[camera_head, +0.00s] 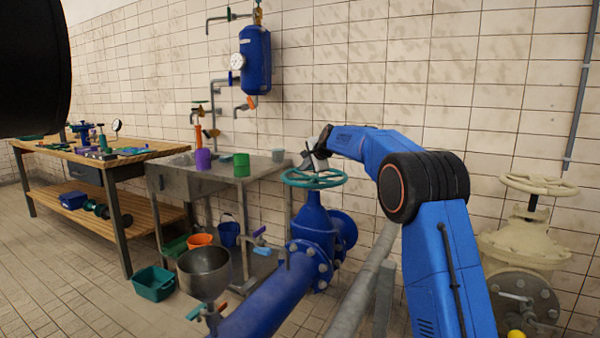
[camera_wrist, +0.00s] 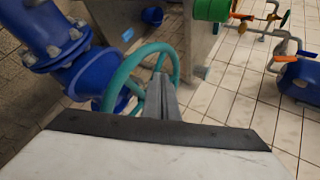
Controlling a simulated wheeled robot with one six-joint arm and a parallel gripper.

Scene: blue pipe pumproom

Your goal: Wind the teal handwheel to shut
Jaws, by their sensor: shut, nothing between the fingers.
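The teal handwheel (camera_head: 314,178) lies flat on top of a blue valve (camera_head: 315,226) on a thick blue pipe (camera_head: 265,302). My gripper (camera_head: 308,161) is just above the wheel at its far side, reaching in from the right. In the wrist view the wheel's rim and spokes (camera_wrist: 123,73) show beyond my gripper fingers (camera_wrist: 161,82), which are together with nothing between them. The fingers overlap the wheel in that view, and I cannot tell whether they touch it. The blue valve (camera_wrist: 88,75) also shows there at the upper left.
A cream valve with its own handwheel (camera_head: 539,184) stands at the right. A grey rail (camera_head: 365,280) runs beside the blue pipe. Behind are a metal sink table (camera_head: 262,168) with cups and a wooden workbench (camera_head: 85,158). A steel bowl (camera_head: 204,273) stands left of the pipe.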

